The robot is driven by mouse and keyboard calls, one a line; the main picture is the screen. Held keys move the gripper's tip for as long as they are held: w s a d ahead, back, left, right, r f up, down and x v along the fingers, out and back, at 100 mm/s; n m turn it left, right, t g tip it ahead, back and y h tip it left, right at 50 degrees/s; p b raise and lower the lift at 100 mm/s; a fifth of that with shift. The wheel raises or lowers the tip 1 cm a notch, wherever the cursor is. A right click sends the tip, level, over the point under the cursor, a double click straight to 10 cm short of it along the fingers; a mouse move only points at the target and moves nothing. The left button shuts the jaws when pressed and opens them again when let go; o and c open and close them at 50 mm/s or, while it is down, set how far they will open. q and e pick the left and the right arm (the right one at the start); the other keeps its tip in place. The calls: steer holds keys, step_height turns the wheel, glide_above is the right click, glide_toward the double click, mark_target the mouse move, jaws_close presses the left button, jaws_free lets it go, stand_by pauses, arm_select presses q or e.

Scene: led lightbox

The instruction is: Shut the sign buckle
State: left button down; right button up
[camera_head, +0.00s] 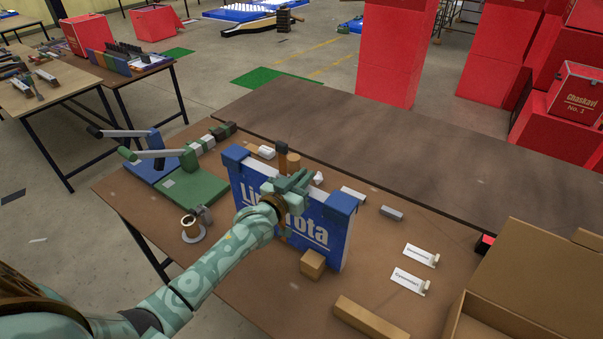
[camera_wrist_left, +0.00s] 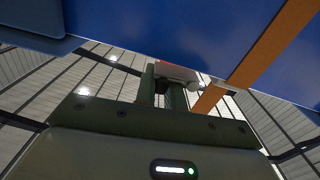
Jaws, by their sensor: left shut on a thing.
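The blue lightbox sign (camera_head: 334,250) with white lettering stands upright on the brown table. It also fills the top of the left wrist view (camera_wrist_left: 150,25), where an orange-brown strap (camera_wrist_left: 268,42) crosses it. The rest of the buckle is hidden in the head view. My right gripper is not in view.
A small wooden block (camera_head: 312,264) sits just before the sign. Two white label cards (camera_head: 410,281) and an open cardboard box (camera_head: 525,270) are on the right.

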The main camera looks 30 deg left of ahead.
arm_select(q)
steer(key=shift+d+f+m, duration=0.1)
steer(key=shift+f+m, duration=0.1)
steer(key=shift+m, duration=0.3)
steer(key=c, duration=1.5)
jaws_free()
steer(key=s, duration=0.5)
steer(key=s+a, duration=0.1)
steer(key=s, duration=0.5)
steer(key=s+a, duration=0.1)
steer(key=s, duration=0.4)
steer(key=shift+s+a, duration=0.15)
